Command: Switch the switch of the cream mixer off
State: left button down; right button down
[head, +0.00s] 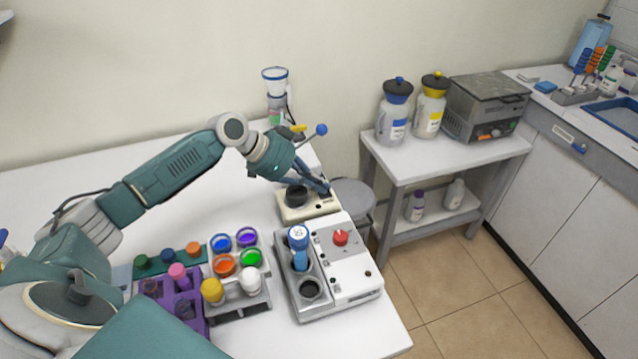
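The cream mixer (296,214) is a small cream-coloured box with a round black cup holder on its left part. It stands near the table's right edge, behind the white and grey device. My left gripper (326,190) reaches over it from behind and left, with its dark blue fingertips low over the right part of the mixer's top. The fingertips cover the area there, so I cannot see the switch or its position clearly. Contact with it cannot be told, and the finger gap is too small to judge. My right gripper is not in view.
A grey and white device with a red knob (341,238) and a blue-capped tube (299,240) stands in front of the mixer. Racks with coloured jars (224,265) are to its left. The table's back left is clear.

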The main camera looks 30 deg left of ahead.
pick_arm(q)
jog(key=shift+w+a, duration=0.5)
jog(key=shift+a, duration=0.1)
jog(key=shift+s+a+r, duration=0.1)
jog(key=shift+a+r, duration=0.05)
jog(key=shift+a, duration=0.05)
jog(key=v, duration=1.1)
jog(key=shift+s+r, duration=0.15)
jog(key=shift+r, duration=0.05)
jog(key=shift+a, duration=0.1)
jog(key=r, duration=0.1)
jog(key=d+r+p, duration=0.1)
jog(key=r+p, duration=0.1)
jog(key=shift+w+d+r, duration=0.1)
jog(key=shift+w+d, duration=0.25)
jog(key=shift+w, duration=0.05)
